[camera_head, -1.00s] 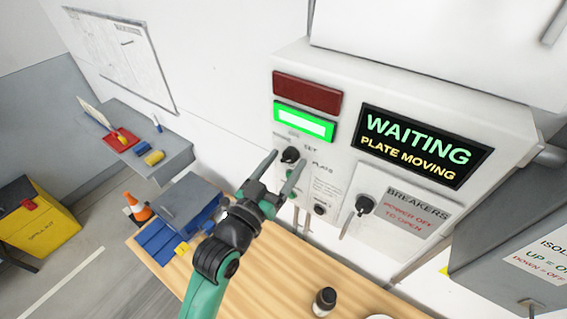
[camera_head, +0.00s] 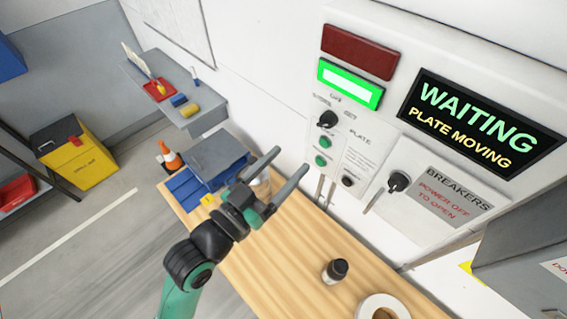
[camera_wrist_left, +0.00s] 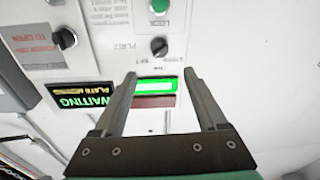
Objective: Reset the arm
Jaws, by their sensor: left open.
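My left gripper (camera_head: 288,172) is open and empty, in front of the wall and above the wooden bench (camera_head: 290,260). It stands left of the control panel (camera_head: 345,205), apart from its knobs. The panel has a black selector knob (camera_head: 327,119), green buttons (camera_head: 322,142), a lit green lamp (camera_head: 350,84) and a dark red lamp (camera_head: 359,51). Its display (camera_head: 478,124) reads "WAITING" and "PLATE MOVING". In the left wrist view the open fingers (camera_wrist_left: 160,78) show against the panel, with the lit green lamp (camera_wrist_left: 158,86) between them. My right gripper is not in view.
A grey box (camera_head: 217,158) and blue bin (camera_head: 186,188) stand at the bench's left end. A dark-capped bottle (camera_head: 335,271) and a white roll (camera_head: 383,307) sit on the bench. The breaker cover (camera_head: 432,195) has its own knob. A yellow bin (camera_head: 75,152) stands on the floor.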

